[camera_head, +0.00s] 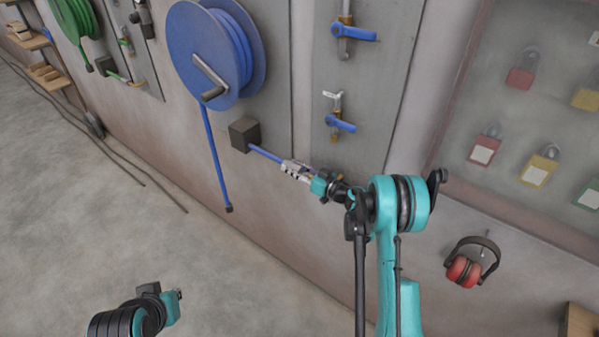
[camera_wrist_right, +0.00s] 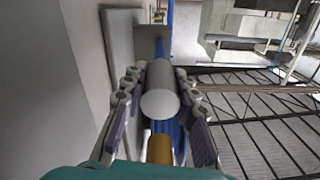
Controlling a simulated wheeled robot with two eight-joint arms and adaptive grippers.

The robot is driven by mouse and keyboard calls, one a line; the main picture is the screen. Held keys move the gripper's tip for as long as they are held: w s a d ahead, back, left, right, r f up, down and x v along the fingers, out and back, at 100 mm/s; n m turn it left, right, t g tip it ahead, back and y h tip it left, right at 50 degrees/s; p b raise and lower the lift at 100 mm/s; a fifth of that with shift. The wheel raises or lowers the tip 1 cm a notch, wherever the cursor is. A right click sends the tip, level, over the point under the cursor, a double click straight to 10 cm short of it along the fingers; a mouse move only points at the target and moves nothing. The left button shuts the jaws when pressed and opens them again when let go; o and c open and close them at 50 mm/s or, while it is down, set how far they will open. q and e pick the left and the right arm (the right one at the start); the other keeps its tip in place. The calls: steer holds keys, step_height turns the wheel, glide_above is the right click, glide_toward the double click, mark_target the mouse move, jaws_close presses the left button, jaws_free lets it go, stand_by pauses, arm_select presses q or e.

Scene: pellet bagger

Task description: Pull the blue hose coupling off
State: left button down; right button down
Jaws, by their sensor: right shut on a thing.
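The hose coupling, a pale grey cylinder, shows in the right wrist view (camera_wrist_right: 160,92) between the two fingers of my right gripper (camera_wrist_right: 160,100). A blue hose (camera_wrist_right: 170,20) runs behind it. In the head view, the blue hose (camera_head: 264,153) runs from a dark box on the wall to my right gripper (camera_head: 294,170), which is shut on the coupling. A brass fitting (camera_wrist_right: 160,150) is in line with the coupling, close to the palm; I cannot tell whether they touch. My left gripper (camera_head: 174,297) is low at the left, away from the wall; its jaws are unclear.
A blue hose reel (camera_head: 218,50) is on the wall, above the dark box (camera_head: 244,133). Blue-handled valves (camera_head: 340,124) sit on a grey panel. Red ear muffs (camera_head: 464,271) hang at right, below a padlock board (camera_head: 520,120). The floor at left is mostly clear.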

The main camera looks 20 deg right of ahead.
steer(key=shift+w, duration=0.1)
steer(key=c, duration=1.2)
jaws_free()
steer(key=shift+a, duration=0.1)
steer(key=shift+w, duration=0.1)
steer(key=v, duration=1.2)
